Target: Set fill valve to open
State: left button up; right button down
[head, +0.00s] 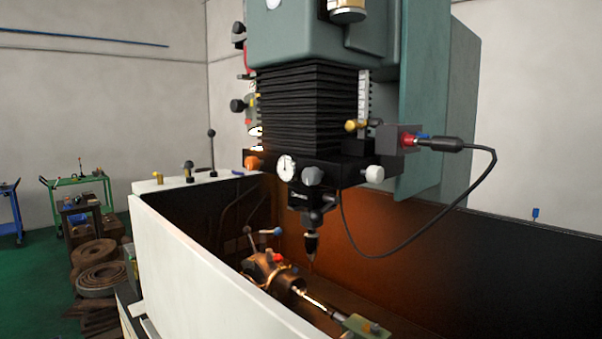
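No part is clearly marked as the fill valve, and I cannot tell which one it is. A small blue-topped fitting (535,214) stands on the far right rim of the tank. Open or closed settings cannot be read. Neither of my grippers is in view.
The white tank wall (215,270) rises in front of the dark tank interior. The machine head (310,110) hangs above with a gauge and a black cable (440,220). Rusty rings (97,265) and a green cart (80,181) stand at left on green floor.

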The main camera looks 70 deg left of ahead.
aim_at(159, 177)
jog(key=u, duration=0.8)
jog(key=k, duration=1.05)
jog(key=u, duration=1.5)
jog(key=i, duration=0.45)
jog(key=u, duration=0.9)
jog(key=k, duration=0.6)
jog(key=u, duration=0.85)
jog(key=i, duration=1.15)
jog(key=z, duration=0.35)
jog(key=i, duration=1.6)
jog(key=z, duration=1.1)
